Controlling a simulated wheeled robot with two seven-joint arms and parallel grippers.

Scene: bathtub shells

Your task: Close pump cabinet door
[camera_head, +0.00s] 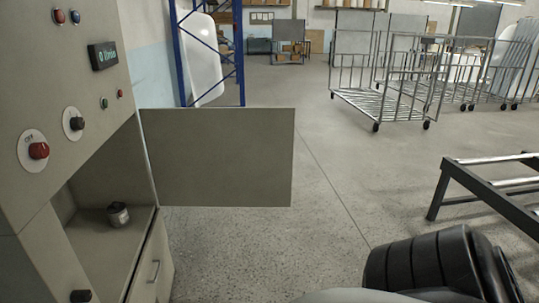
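The pump cabinet (60,190) stands at the left of the head view, with knobs, buttons and a small display on its panel. Its flat beige door (218,157) is swung wide open and sticks out to the right from the cabinet's edge. Inside the open compartment a small metal cup-like part (118,214) stands on the shelf. A dark ribbed part of my own arm shows at the bottom right. Neither of my grippers is in view.
A dark metal frame table (480,180) stands at the right. Wire carts (385,95) and a blue rack (240,55) are farther back. A drawer (152,262) with a handle lies below the compartment. The concrete floor beyond the door is clear.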

